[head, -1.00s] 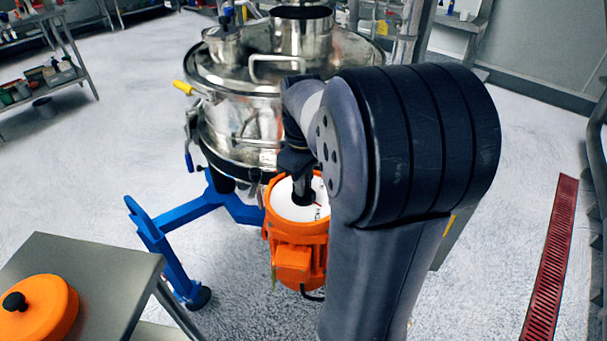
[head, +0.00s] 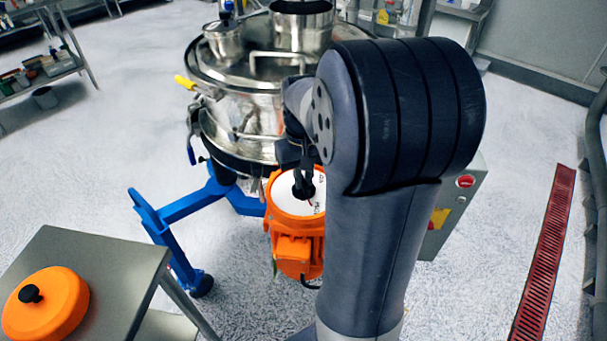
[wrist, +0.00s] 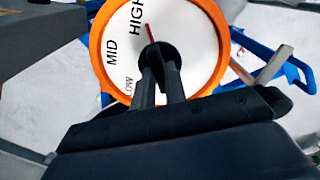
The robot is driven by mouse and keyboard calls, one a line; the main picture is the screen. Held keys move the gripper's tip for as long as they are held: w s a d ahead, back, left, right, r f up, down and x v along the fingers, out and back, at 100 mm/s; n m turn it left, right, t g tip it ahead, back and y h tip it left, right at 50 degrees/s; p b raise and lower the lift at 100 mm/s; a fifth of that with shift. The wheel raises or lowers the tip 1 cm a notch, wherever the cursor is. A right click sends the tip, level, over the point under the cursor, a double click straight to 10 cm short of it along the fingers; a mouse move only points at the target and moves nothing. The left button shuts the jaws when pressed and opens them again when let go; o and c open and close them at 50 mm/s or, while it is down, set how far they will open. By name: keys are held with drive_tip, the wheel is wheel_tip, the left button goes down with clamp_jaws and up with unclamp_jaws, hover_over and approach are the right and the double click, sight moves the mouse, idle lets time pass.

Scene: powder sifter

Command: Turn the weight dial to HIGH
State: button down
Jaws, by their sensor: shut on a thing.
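The weight dial is a white round face (wrist: 195,40) with an orange rim on top of the orange motor housing (head: 292,255). In the wrist view it carries the words HIGH, MID and LOW. A black knob (wrist: 160,54) sits at its middle, and its red pointer (wrist: 149,33) points up the picture, close beside the word HIGH. My gripper (wrist: 160,72) is shut on the knob from above, one finger on each side. In the head view my gripper (head: 303,180) reaches down to the dial, and my arm hides part of the face.
The steel sifter drum (head: 240,100) stands just behind the dial on a blue frame (head: 175,215). A steel table (head: 110,260) with an orange lid (head: 45,303) is at the lower left. A grey control box (head: 455,215) stands to the right. Open floor lies around.

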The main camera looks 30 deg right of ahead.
idle(0.3)
drive_tip(key=c, duration=1.4)
unclamp_jaws()
drive_tip(key=shift+c, duration=0.2)
wheel_tip(320, 180, up, 11)
drive_tip(key=p, duration=0.1)
drive_tip(key=shift+f, duration=0.15)
wheel_tip(320, 180, down, 11)
drive_tip(key=shift+r+b, duration=0.1)
drive_tip(key=shift+b, duration=0.45)
drive_tip(key=shift+r, duration=0.15)
